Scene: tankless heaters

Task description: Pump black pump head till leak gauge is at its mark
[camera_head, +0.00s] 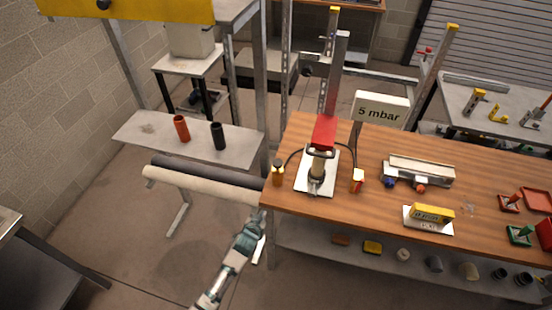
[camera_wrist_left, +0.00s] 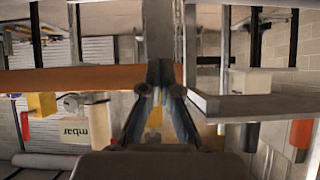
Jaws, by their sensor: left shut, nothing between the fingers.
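A small pump-like device (camera_head: 318,168) stands upright on a white plate (camera_head: 301,182) near the left end of the wooden table. A black part, likely the pump head (camera_head: 321,152), sits at its top, below a red block (camera_head: 323,132). A tall grey post (camera_head: 337,75) rises behind it, beside a "5 mbar" sign (camera_head: 380,109). I cannot read a gauge level or mark. My left gripper (camera_head: 260,216) is shut and empty, beside the table's front left corner, apart from the pump.
The wooden table (camera_head: 470,180) has a yellow block (camera_head: 433,213) and a grey device (camera_head: 420,170) to the right. Padded rolls (camera_head: 200,185) and a shelf with red (camera_head: 181,128) and black (camera_head: 218,136) cylinders are left. Open floor lies front left.

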